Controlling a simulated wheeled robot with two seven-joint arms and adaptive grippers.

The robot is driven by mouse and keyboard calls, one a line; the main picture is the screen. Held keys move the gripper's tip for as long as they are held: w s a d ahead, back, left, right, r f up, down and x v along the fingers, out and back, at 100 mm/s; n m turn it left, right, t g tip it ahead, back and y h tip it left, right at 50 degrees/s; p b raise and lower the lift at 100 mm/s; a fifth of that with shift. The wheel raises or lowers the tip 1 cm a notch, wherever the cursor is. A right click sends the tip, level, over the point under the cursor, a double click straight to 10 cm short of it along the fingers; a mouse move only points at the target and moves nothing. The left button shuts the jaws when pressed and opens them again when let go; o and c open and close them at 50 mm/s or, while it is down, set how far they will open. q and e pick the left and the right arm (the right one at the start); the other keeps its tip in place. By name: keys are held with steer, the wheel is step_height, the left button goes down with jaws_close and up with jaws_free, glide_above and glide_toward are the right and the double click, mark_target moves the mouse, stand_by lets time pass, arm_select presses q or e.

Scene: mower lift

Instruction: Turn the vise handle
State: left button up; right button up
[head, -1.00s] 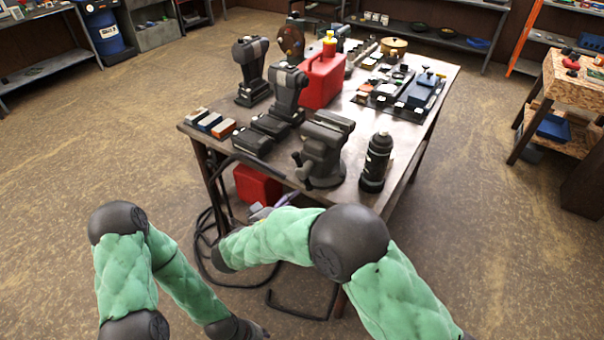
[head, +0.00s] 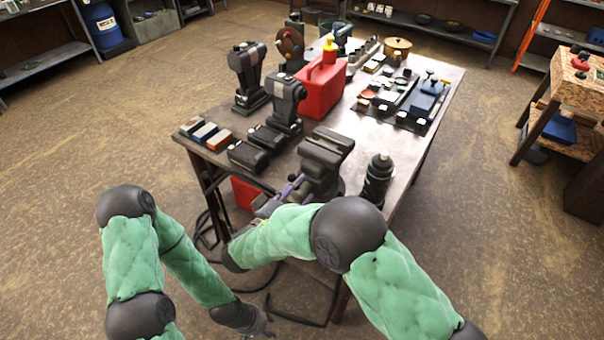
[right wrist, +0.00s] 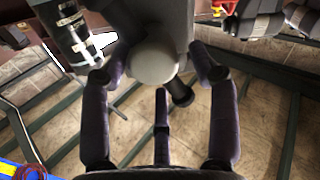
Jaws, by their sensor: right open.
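The dark grey vise (head: 324,163) stands at the near edge of the workbench in the head view. My right gripper (head: 288,187) is open at the vise's left front side, its purple fingers partly hidden by my arm. In the right wrist view the open fingers of the right gripper (right wrist: 158,75) lie on either side of the vise's round grey screw end (right wrist: 154,63). A short dark bar, seemingly the vise handle (right wrist: 181,93), sticks out below it. I cannot tell whether a finger touches it. My left gripper (head: 262,324) hangs low, apart from the bench; its fingers are too small to judge.
The workbench (head: 400,165) carries a black bottle (head: 377,178) right of the vise. Bench grinders (head: 286,100), a red fuel can (head: 322,85) and sharpening blocks (head: 205,133) stand behind and left. Cables lie on the floor below. Open floor surrounds the bench.

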steer(key=shift+w+d, duration=0.2)
steer(key=shift+w, duration=0.1)
steer(key=shift+r, duration=0.1)
steer(key=c, duration=1)
